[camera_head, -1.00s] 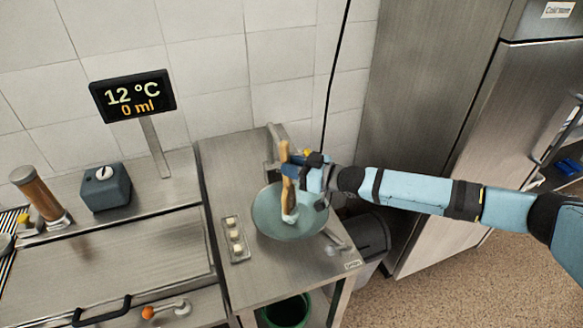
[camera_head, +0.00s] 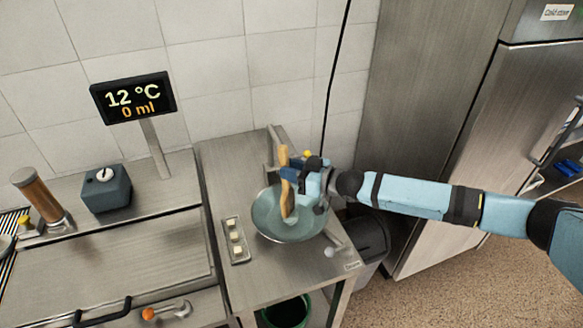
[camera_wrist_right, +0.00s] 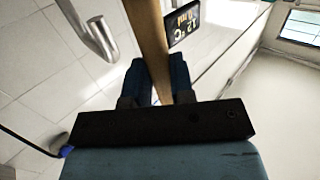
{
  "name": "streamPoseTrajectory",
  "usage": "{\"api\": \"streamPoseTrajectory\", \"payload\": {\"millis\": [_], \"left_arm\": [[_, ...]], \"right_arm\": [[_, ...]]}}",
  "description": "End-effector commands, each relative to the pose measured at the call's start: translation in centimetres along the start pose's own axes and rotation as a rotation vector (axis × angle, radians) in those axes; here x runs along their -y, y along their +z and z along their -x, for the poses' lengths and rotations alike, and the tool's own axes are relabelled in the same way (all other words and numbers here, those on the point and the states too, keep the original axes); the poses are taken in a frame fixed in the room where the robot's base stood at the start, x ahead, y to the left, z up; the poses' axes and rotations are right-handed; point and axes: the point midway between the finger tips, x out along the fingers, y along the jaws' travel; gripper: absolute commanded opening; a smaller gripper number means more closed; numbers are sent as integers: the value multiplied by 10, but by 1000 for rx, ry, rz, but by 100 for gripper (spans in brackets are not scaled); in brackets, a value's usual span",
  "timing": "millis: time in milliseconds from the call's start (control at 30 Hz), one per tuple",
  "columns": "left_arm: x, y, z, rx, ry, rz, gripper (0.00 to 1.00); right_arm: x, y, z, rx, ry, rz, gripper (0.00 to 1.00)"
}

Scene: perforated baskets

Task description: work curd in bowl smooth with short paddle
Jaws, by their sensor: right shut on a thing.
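The bowl (camera_head: 262,222), round and pale blue-green, sits on the steel side table. The short paddle (camera_head: 286,200) is wooden and stands nearly upright, its lower end inside the bowl. My right gripper (camera_head: 290,174) is shut on the paddle's handle above the bowl's far side. In the right wrist view the paddle's handle (camera_wrist_right: 148,35) runs between the two blue fingers of the right gripper (camera_wrist_right: 160,80). Curd cannot be made out clearly in the bowl; the paddle and arm cover part of it. My left gripper is not in view.
A small tray (camera_head: 236,240) with several pale cubes lies left of the bowl. A metal tap (camera_head: 276,150) stands behind the bowl. A display (camera_head: 133,98) reads 12 °C and 0 ml. A dark bin (camera_head: 365,240) stands right of the table. The table's front is mostly clear.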

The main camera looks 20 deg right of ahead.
Motion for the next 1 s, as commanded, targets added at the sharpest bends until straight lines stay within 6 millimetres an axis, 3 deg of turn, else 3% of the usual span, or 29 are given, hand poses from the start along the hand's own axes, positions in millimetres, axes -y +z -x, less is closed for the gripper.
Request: {"api": "streamPoseTrajectory", "payload": {"millis": [467, 1000], "left_arm": [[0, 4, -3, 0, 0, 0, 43], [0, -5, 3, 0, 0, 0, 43]], "right_arm": [[-16, 1, 1, 5, 1, -1, 0], [1, -3, 1, 3, 0, -1, 0]]}}
